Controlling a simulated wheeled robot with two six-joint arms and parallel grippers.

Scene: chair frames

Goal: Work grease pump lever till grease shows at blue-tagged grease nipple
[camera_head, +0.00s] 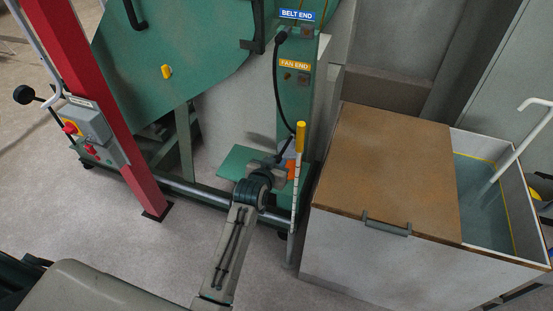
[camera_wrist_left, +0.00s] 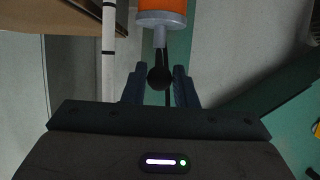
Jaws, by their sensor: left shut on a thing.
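The blue BELT END plate (camera_head: 298,15) is on the green machine post, with a dark hose end (camera_head: 281,37) at a fitting just below it. No grease can be made out there. A black hose (camera_head: 277,90) runs down from it to the orange grease pump (camera_head: 291,170), which also shows in the left wrist view (camera_wrist_left: 161,5) with a grey collar. My left gripper (camera_head: 270,167) is at the pump. In the wrist view its fingers (camera_wrist_left: 160,85) are shut around a dark round knob (camera_wrist_left: 159,76) below the collar, seemingly the lever's end. My right gripper is out of view.
A yellow FAN END plate (camera_head: 295,64) is lower on the post. A striped rod (camera_head: 296,190) with a yellow grip stands close beside the pump. A wood-lidded bin (camera_head: 390,150) is to the right, a red post (camera_head: 95,100) to the left. Floor in front is clear.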

